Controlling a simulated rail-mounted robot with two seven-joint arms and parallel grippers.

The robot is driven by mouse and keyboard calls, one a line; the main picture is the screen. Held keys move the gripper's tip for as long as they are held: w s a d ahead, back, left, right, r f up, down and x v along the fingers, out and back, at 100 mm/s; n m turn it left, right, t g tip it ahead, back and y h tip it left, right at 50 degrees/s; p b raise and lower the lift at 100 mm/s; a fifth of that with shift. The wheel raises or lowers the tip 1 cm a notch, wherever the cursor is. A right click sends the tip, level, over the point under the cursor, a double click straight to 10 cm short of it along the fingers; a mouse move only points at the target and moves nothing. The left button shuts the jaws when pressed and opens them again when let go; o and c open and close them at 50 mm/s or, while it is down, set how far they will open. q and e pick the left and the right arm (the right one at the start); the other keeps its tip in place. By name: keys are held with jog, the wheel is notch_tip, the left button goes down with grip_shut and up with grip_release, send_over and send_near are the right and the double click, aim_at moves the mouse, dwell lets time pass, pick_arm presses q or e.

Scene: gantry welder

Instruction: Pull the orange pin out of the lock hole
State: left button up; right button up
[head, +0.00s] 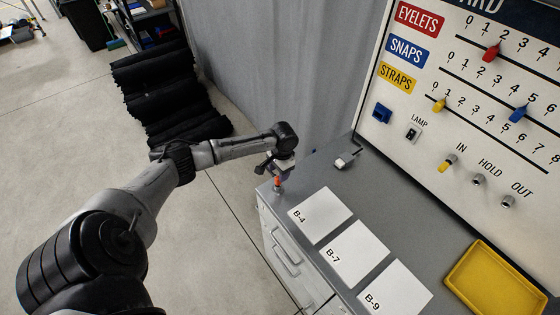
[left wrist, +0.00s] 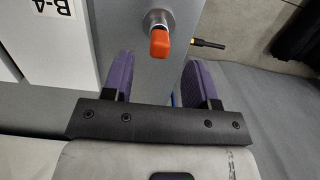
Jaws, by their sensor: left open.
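The orange pin (head: 278,182) stands at the left corner of the grey bench top, just below my left gripper (head: 273,167). In the left wrist view the pin (left wrist: 160,44) shows its orange end, seated in a round metal collar (left wrist: 157,20) that surrounds the lock hole. The hole itself is hidden by the pin. The two purple fingers of my left gripper (left wrist: 158,66) are spread apart and empty, one on each side of the pin's line. The pin's end lies just beyond the fingertips, with a clear gap on both sides. My right gripper is not in view.
The grey bench top (head: 335,178) bears cards B-4 (head: 320,214), B-7 (head: 355,253) and B-9 (head: 395,290) and a yellow tray (head: 496,283). A white board (head: 455,110) with coloured sliders stands behind.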

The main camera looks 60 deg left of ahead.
aim_at(277, 180)
pick_arm(q)
jog(key=shift+s+f, duration=0.2)
jog(key=shift+f, duration=1.35)
jog(key=shift+s+f, duration=0.15)
jog(key=shift+f, duration=1.35)
grip_shut()
jog(key=shift+r+p, duration=0.3)
jog(key=shift+p, duration=0.1)
jog(key=shift+r+p, duration=1.4)
jog(key=shift+p, duration=0.3)
jog(key=shift+r+p, duration=0.5)
jog(key=shift+p, duration=0.1)
jog(key=shift+r+p, duration=0.8)
jog(key=shift+p, duration=0.1)
